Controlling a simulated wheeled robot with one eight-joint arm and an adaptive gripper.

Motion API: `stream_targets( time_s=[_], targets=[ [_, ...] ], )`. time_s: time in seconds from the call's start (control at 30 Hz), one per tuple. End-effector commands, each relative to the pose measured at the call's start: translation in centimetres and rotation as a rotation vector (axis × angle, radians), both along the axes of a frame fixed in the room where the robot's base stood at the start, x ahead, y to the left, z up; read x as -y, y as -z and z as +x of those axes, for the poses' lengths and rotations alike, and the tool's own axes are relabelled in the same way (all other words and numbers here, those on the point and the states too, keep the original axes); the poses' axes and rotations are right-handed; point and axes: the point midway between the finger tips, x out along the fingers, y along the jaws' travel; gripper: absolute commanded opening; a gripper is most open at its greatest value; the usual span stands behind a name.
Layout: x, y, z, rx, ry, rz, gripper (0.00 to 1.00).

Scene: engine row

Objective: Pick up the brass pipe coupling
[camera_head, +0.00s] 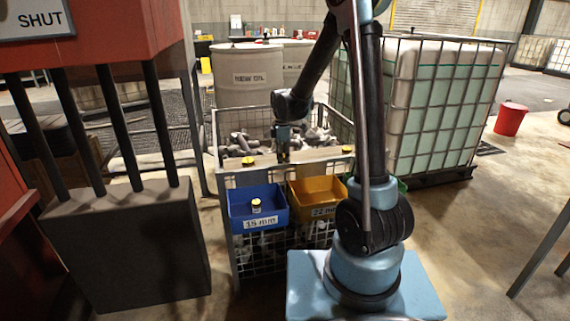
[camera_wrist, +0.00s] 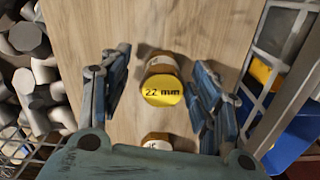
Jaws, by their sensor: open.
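A brass pipe coupling (camera_wrist: 162,88) with a yellow "22 mm" top stands on a wooden board (camera_wrist: 110,20) in the wrist view. My gripper (camera_wrist: 163,72) is open above it, with one finger to each side in that view. A second coupling (camera_wrist: 155,141), its label partly hidden by my gripper's body, is below it in the picture. In the head view my gripper (camera_head: 283,155) is over the board (camera_head: 310,156) and hides what is beneath. Couplings show on the board to its left (camera_head: 248,161) and right (camera_head: 347,149). Another coupling (camera_head: 256,205) is at the blue bin.
A blue bin (camera_head: 238,218) marked 15 mm and a yellow bin (camera_head: 305,190) marked 22 mm hang at the front of a wire crate (camera_head: 222,135). Grey pipe fittings (camera_head: 240,143) fill the crate behind the board. A caged tank (camera_head: 450,110) stands at right.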

Motion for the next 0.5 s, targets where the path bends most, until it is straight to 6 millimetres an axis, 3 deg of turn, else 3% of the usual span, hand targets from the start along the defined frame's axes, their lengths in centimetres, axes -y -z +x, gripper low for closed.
stream_targets(
  time_s=[0.13,0.37,0.5],
  targets=[
    [0.0,-0.02,0.01,0.0,0.0,0.0,0.55],
    [0.01,-0.03,0.02,0.0,0.0,0.0,0.04],
    [0.01,-0.05,0.02,0.0,0.0,0.0,0.04]
  ],
)
